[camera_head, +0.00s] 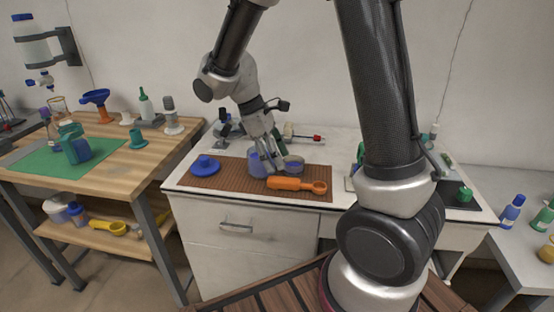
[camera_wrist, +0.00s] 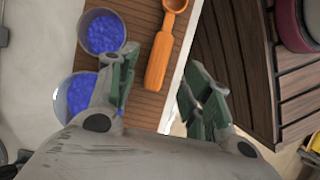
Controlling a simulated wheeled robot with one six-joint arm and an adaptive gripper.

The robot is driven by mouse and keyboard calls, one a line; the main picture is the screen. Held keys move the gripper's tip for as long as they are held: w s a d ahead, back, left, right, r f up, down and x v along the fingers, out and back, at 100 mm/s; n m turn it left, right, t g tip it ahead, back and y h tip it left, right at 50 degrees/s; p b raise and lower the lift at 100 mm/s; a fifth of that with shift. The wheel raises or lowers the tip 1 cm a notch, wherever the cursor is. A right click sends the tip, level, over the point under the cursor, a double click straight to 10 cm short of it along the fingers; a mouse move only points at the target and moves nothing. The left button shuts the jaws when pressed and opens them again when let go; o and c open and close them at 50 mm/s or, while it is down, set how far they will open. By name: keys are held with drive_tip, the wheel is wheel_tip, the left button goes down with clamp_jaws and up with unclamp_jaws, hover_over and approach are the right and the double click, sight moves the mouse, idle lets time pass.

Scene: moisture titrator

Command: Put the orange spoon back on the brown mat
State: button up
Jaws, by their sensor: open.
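The orange spoon (camera_head: 290,184) lies on the front right part of the brown mat (camera_head: 232,184), its ring-like bowl to the right. In the wrist view the spoon (camera_wrist: 160,58) lies along the mat's edge, bowl at the top. My gripper (camera_head: 268,164) points down above the mat, beside the spoon handle. In the wrist view my gripper (camera_wrist: 161,95) is open with nothing between its fingers, and the handle end lies just ahead of the gap. Its height above the mat is hard to tell.
Two cups of blue granules, one upper (camera_wrist: 103,34) and one lower (camera_wrist: 72,97), stand beside the spoon; my left finger overlaps the lower one in view. A blue lid (camera_head: 205,166) sits at the mat's left. The white counter's front edge (camera_head: 245,199) is close to the mat.

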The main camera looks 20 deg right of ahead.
drive_tip(key=shift+w+a+r, duration=0.1)
drive_tip(key=shift+a+r, duration=0.05)
drive_tip(key=shift+r, duration=0.3)
drive_tip(key=shift+r, duration=0.1)
drive_tip(key=v, duration=1.2)
drive_tip(key=s+d+r+m+t+y, duration=0.1)
drive_tip(key=s+d+m+t+y, duration=0.1)
drive_tip(key=s+d+m, duration=0.3)
drive_tip(key=s+d+r+m+t+y, duration=0.1)
drive_tip(key=s+d+m+t, duration=0.4)
drive_tip(key=s, duration=0.9)
drive_tip(key=d+m, duration=0.1)
drive_tip(key=d, duration=0.2)
drive_tip(key=shift+d+r+y, duration=0.25)
drive_tip(key=shift+r+y, duration=0.15)
